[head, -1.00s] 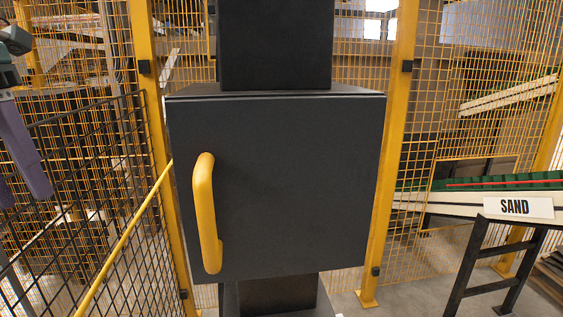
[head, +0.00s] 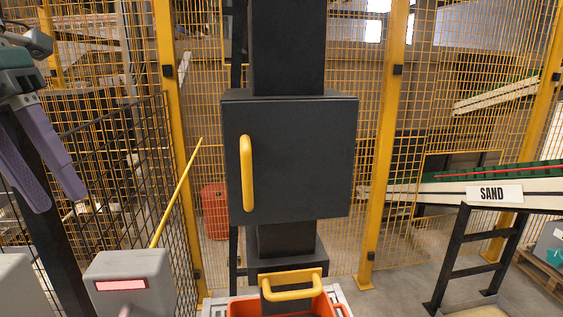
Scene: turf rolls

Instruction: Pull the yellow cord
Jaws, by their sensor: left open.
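The yellow cord (head: 178,189) shows as a thin, straight, slanting line left of the dark cabinet. Its upper end shows in front of the mesh fence, and its lower end meets or passes behind a grey housing at the bottom left. My left gripper (head: 59,201) is at the far left with its two purple fingers apart, pointing down. It is empty and to the left of the cord, not touching it in this view. My right gripper is not in view.
A dark cabinet (head: 300,165) with a yellow handle (head: 247,173) stands in the centre on a dark column. An orange bin (head: 333,304) is below it. Yellow mesh fencing (head: 420,90) stands behind. A conveyor with a "SAND" sign (head: 494,194) is at the right.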

